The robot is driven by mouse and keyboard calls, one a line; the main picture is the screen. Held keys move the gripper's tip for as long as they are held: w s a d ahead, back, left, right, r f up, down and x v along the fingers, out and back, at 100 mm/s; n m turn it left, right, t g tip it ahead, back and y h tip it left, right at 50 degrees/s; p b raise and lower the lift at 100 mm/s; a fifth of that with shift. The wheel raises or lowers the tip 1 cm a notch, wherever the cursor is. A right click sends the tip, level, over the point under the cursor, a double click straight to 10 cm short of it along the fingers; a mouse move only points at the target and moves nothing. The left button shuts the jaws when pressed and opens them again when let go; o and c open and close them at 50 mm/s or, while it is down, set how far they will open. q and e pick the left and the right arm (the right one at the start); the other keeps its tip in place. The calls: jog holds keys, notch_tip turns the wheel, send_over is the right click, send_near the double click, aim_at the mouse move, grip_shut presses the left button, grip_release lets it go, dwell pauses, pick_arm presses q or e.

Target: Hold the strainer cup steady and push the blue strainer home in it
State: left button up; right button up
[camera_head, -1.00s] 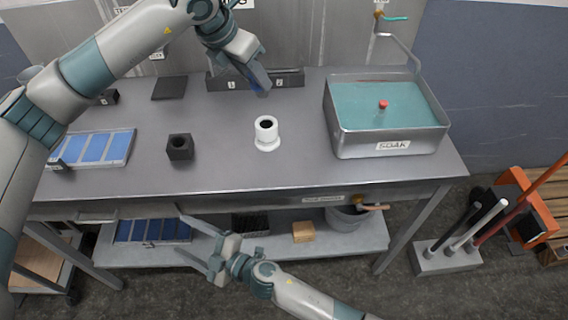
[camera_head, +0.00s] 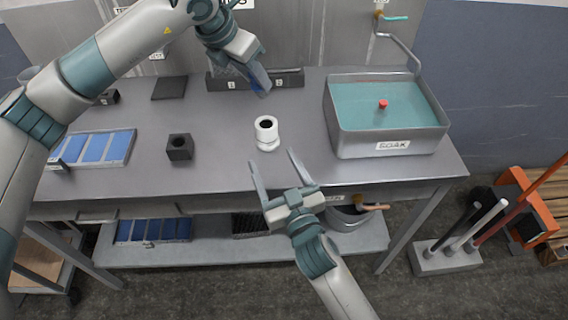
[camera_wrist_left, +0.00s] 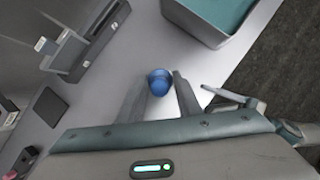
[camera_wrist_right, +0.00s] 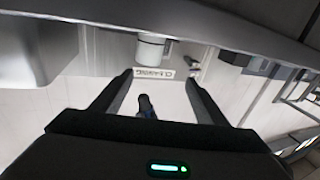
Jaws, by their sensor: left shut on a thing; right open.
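The white strainer cup (camera_head: 266,134), with a dark round opening on top, stands upright on the grey bench. It also shows in the right wrist view (camera_wrist_right: 150,50), beyond the fingers. My left gripper (camera_head: 262,91) is shut on the blue strainer (camera_wrist_left: 159,82), above and behind the cup and apart from it. In the head view the fingers hide most of the strainer. My right gripper (camera_head: 273,160) is open and empty at the bench's front edge, its fingers pointing toward the cup, not around it.
A steel soak basin (camera_head: 390,142) with a red-topped thing (camera_head: 383,104) in its water stands to the right. A black block with a hole (camera_head: 180,149) and a tray of blue panels (camera_head: 97,148) lie to the left. A dark rack (camera_head: 290,78) stands behind. Bench around the cup is clear.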

aim_at(270, 133)
jog(key=shift+d+m+h, duration=0.5)
jog(key=shift+d+m, duration=0.1)
jog(key=shift+d, duration=0.6)
jog(key=shift+w, duration=0.15)
jog(key=x, duration=1.1)
jog(key=shift+w+a, duration=0.2)
jog(key=shift+w, duration=0.15)
jog(key=c, duration=1.2)
pick_arm(q)
jog(key=shift+w+d+f+m+g+y, duration=0.4)
jog(key=shift+f+m+g, duration=0.1)
jog(key=shift+f+m, duration=0.15)
jog(key=shift+w+d+f+m+g+y, duration=0.25)
jog(key=shift+w+f+m+g+y, duration=0.15)
jog(key=shift+f+m+g, duration=0.2)
pick_arm(e)
jog(key=shift+c, duration=0.2)
pick_arm(q)
jog(key=shift+w+d+f+m+g+y, duration=0.2)
jog(key=shift+f+m+g+y, duration=0.35)
jog(key=shift+m, duration=0.5)
